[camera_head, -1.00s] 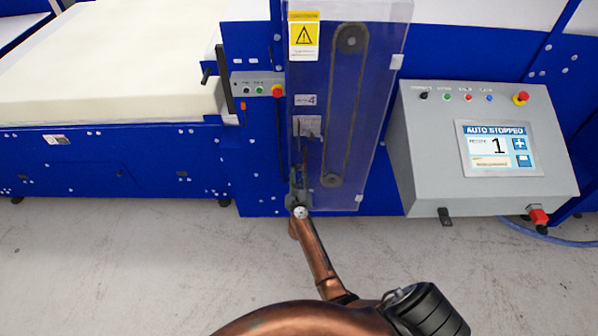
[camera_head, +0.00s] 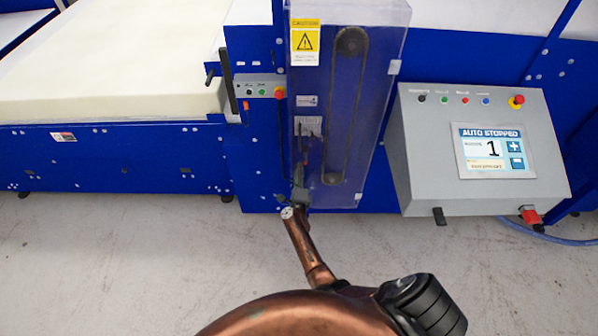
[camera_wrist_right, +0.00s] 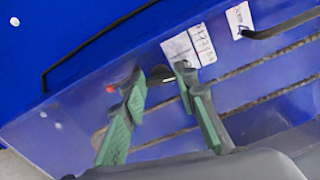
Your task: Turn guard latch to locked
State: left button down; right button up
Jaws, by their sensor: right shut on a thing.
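The clear guard (camera_head: 375,110) stands on the blue machine and covers a belt on two pulleys. My right gripper (camera_head: 299,178) reaches up to the guard's lower left front, small and dark in the head view. In the right wrist view its two green-padded fingers (camera_wrist_right: 160,82) are closed on the small dark guard latch (camera_wrist_right: 158,73), with the fingertips on either side of it. Most of the latch is hidden by the fingers, so its exact angle is hard to tell. White labels (camera_wrist_right: 181,50) sit just beyond the fingertips. My left gripper is not in view.
A grey control box (camera_head: 480,150) with a screen reading AUTO STOPPED stands to the right. A small button panel (camera_head: 258,86) is left of the guard. A cream foam block (camera_head: 110,70) lies on the machine bed at left. Grey floor in front is open.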

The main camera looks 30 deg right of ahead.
jog(key=shift+a+n, duration=0.1)
jog(key=shift+n, duration=1.1)
jog(key=shift+f+p, duration=0.1)
jog(key=shift+p, duration=0.2)
jog(key=o, duration=1.2)
jog(key=shift+c, duration=0.2)
